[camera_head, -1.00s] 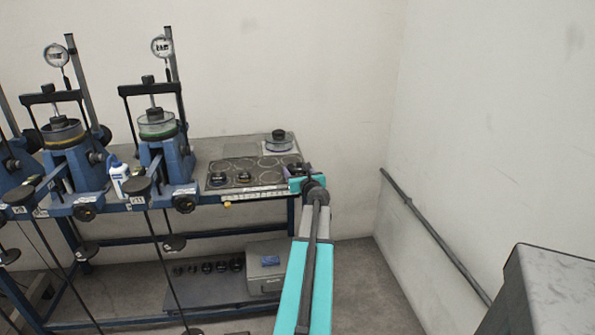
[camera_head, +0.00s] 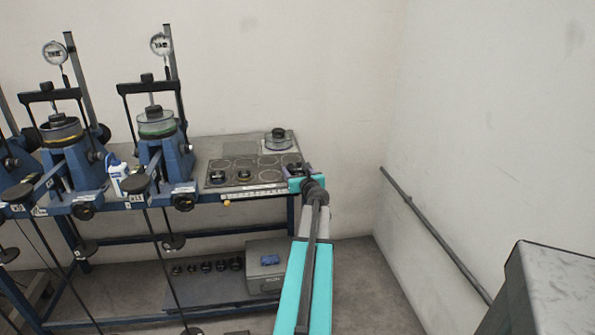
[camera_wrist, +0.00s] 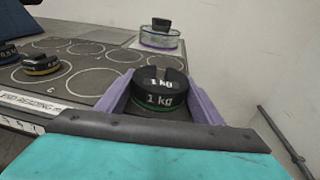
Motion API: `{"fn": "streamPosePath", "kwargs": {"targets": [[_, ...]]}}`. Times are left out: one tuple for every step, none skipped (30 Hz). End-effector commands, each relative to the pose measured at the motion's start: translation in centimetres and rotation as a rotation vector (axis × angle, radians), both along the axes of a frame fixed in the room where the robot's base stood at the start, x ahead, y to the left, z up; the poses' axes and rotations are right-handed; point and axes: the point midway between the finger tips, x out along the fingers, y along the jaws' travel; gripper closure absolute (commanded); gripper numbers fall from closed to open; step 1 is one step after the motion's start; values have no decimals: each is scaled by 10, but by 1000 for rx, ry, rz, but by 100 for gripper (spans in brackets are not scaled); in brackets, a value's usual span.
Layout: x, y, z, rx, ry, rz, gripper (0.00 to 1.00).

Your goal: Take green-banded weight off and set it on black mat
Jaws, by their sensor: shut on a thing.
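A black weight with a green band, marked 1 kg (camera_wrist: 159,100), sits between the purple jaws of my gripper in the wrist view. My gripper (camera_head: 297,172) is shut on it at the right front corner of the bench. The black mat (camera_head: 265,175) with ring outlines lies just left of and behind the gripper; it also fills the left of the wrist view (camera_wrist: 85,82). Whether the held weight touches the mat is unclear. Two dark weights (camera_head: 217,177) (camera_head: 244,175) stand on the mat's left part.
A clear dish with a black knob (camera_head: 279,140) stands at the back right of the bench. Two blue lever frames (camera_head: 160,160) (camera_head: 70,165) with dial gauges stand left, a white bottle (camera_head: 117,175) between them. Several weights (camera_head: 207,267) and a grey box (camera_head: 266,262) rest on the low shelf.

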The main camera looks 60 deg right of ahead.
Motion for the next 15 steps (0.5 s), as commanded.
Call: {"fn": "streamPosePath", "kwargs": {"targets": [[0, 0, 3, -2, -3, 0, 84], [0, 0, 2, -2, -3, 0, 84], [0, 0, 2, -2, -3, 0, 84], [0, 0, 2, -2, -3, 0, 38], [0, 0, 2, -2, -3, 0, 33], [0, 0, 2, -1, -2, 0, 26], [0, 0, 2, -1, -2, 0, 21], [0, 0, 2, -1, -2, 0, 17], [0, 0, 2, -1, -1, 0, 17], [1, 0, 1, -1, -1, 0, 17], [1, 0, 1, -1, -1, 0, 17], [1, 0, 1, -1, -1, 0, 17], [1, 0, 1, -1, -1, 0, 17], [1, 0, 1, -1, -1, 1, 17], [1, 1, -1, 1, 2, 1, 17]]}}
